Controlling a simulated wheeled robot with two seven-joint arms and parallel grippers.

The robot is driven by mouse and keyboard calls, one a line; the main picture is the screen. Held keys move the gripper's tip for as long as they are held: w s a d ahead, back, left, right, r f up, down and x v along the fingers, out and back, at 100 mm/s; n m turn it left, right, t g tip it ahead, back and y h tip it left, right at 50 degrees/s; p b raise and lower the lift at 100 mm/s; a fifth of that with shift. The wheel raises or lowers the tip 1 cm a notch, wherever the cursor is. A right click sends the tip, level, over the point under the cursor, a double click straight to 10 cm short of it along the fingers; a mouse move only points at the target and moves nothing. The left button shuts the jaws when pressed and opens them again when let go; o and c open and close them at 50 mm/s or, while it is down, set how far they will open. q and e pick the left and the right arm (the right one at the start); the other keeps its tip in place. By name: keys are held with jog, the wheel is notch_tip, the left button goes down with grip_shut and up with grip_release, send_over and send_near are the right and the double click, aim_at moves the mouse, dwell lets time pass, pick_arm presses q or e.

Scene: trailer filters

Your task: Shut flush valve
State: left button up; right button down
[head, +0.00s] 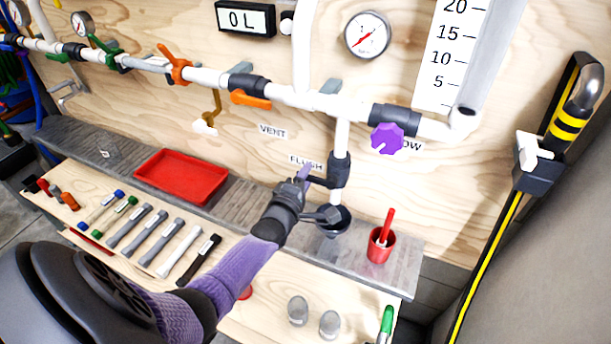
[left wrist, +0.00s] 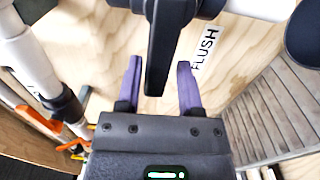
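The flush valve (head: 340,170) is a dark body on the white vertical pipe, beside the FLUSH label (head: 306,162). Its dark lever (head: 318,182) sticks out to the left, partly hidden by my gripper in the head view. In the left wrist view the black lever (left wrist: 163,50) reaches down between my two purple fingers. My left gripper (head: 303,180) is open around the lever, which also shows in the left wrist view (left wrist: 160,88). Gaps show on both sides of the lever. My right gripper is not in view.
A dark drain cup (head: 338,221) stands below the valve. A red cup (head: 381,245) is on the grey shelf (head: 345,262) to the right, and a red tray (head: 181,176) to the left. A purple knob (head: 387,138) and an orange lever (head: 251,99) are on the upper pipe.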

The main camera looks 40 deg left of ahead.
pick_arm(q)
jog(key=shift+o, duration=0.7)
jog(key=shift+r, duration=0.1)
jog(key=p+v, duration=0.3)
jog(key=v, duration=0.7)
